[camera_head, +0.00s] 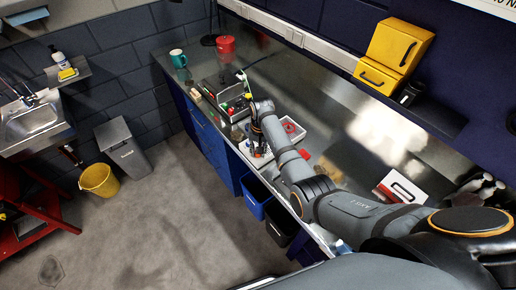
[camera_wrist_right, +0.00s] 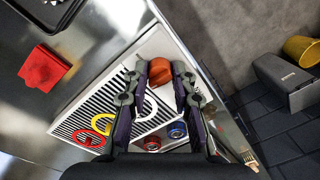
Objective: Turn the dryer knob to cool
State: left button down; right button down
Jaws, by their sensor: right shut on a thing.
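The dryer (camera_wrist_right: 82,107) is a white, slatted unit on the steel bench, tilted in the right wrist view. An orange-red knob (camera_wrist_right: 163,70) sits at its upper end. My right gripper (camera_wrist_right: 160,68) has its two fingers on either side of the knob and is shut on it; the fingers partly cover it. The knob's pointer and markings cannot be read. Red, yellow and white rings (camera_wrist_right: 101,122) lie on the slats. My left gripper is not in view.
A red block (camera_wrist_right: 43,68) lies on the bench beside the dryer. Small red and blue round items (camera_wrist_right: 177,130) sit near the gripper's fingers. A tool tray (camera_head: 213,98), red container (camera_head: 226,47) and teal mug (camera_head: 178,58) stand farther along.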

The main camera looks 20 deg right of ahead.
jog(key=shift+r+n, duration=0.1)
jog(key=shift+n, duration=0.5)
jog(key=shift+w, duration=0.1)
jog(key=c, duration=1.1)
grip_release()
notch_tip(320, 180, up, 12)
jog(key=shift+d, duration=0.35)
